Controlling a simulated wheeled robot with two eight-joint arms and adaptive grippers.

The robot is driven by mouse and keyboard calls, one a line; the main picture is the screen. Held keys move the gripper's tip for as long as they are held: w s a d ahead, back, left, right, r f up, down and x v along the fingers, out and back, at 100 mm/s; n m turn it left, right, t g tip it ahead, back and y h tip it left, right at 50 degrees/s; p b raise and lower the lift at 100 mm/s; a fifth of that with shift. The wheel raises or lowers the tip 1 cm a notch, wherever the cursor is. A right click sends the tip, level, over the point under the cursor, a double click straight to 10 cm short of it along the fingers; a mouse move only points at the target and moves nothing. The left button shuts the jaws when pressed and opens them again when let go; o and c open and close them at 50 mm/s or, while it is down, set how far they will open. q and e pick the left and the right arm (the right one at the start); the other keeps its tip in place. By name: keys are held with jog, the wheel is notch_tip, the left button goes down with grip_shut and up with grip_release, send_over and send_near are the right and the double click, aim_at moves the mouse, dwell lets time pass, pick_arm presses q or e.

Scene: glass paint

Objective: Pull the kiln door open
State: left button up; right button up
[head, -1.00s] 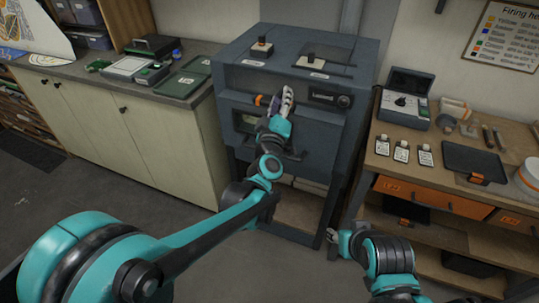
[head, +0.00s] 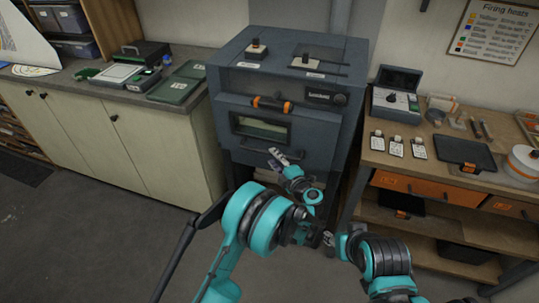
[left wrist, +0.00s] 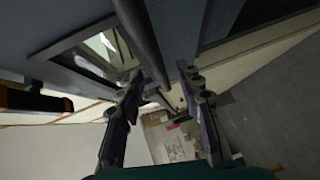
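The grey kiln (head: 230,80) stands in the middle of the head view. Its door has a glass window (head: 262,129), with an orange-and-black grip (head: 272,104) above and a dark bar handle (head: 250,148) below. The door looks shut. My left gripper (head: 273,153) is at the bar, below the window. In the left wrist view its two fingers (left wrist: 160,88) are spread, and the bar (left wrist: 143,42) runs toward the gap between them; contact cannot be told. The orange grip (left wrist: 30,101) shows at the left there.
A wooden bench (head: 372,160) with a tester box, tags and a black tray stands close on the kiln's right. A cream cabinet (head: 140,150) with a grey top is on the left. The floor (head: 70,245) in front of the cabinet is clear.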

pick_arm(q)
jog(key=x, duration=0.4)
jog(key=shift+w+b, duration=0.1)
jog(key=shift+b, duration=0.3)
jog(key=shift+r, duration=0.1)
grip_shut()
